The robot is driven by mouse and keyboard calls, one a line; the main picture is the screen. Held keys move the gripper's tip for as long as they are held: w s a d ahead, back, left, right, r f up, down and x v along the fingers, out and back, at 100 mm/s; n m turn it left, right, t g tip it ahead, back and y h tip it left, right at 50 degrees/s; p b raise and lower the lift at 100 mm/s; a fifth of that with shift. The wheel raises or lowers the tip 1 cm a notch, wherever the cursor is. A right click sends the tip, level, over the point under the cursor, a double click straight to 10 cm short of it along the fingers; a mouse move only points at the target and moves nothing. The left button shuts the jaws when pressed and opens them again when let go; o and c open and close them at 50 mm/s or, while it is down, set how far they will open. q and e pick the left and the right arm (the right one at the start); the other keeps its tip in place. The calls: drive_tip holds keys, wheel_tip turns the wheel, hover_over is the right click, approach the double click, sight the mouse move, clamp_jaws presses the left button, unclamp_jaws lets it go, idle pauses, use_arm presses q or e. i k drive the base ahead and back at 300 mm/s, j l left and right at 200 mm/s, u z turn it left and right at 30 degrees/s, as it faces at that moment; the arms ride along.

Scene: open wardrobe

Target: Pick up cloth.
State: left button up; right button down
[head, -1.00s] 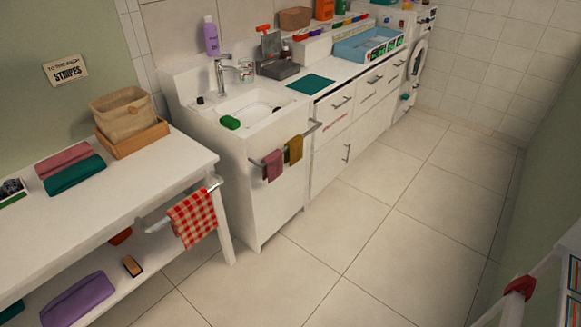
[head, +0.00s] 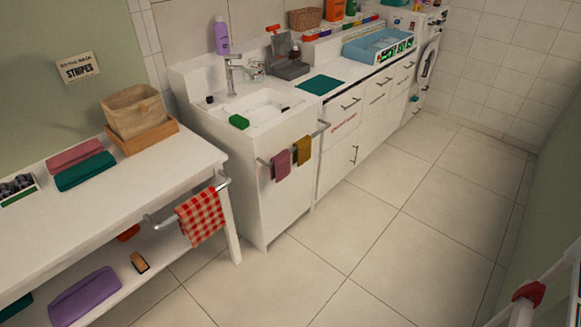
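Several cloths are in the head view. A red-and-white checked cloth (head: 201,217) hangs over the rail on the front of the white table. A pink cloth (head: 281,165) and a mustard cloth (head: 302,151) hang on the rail of the sink cabinet. A flat teal cloth (head: 319,85) lies on the counter right of the sink. A folded pink cloth (head: 75,157) and a folded teal cloth (head: 85,171) lie on the table top. Which cloth the task means cannot be told. Neither of my grippers is in view.
A fabric basket (head: 135,113) in a wooden tray stands on the white table (head: 170,166). A purple folded item (head: 85,297) lies on its lower shelf. A white rack with a red joint (head: 528,292) stands at lower right. The tiled floor (head: 375,235) between is clear.

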sight(281, 168)
drive_tip(key=i+j+z, duration=0.1)
drive_tip(key=i+z, duration=0.15)
drive_tip(key=z, duration=0.25)
drive_tip(key=i+j+z, duration=0.15)
drive_tip(key=z, duration=0.3)
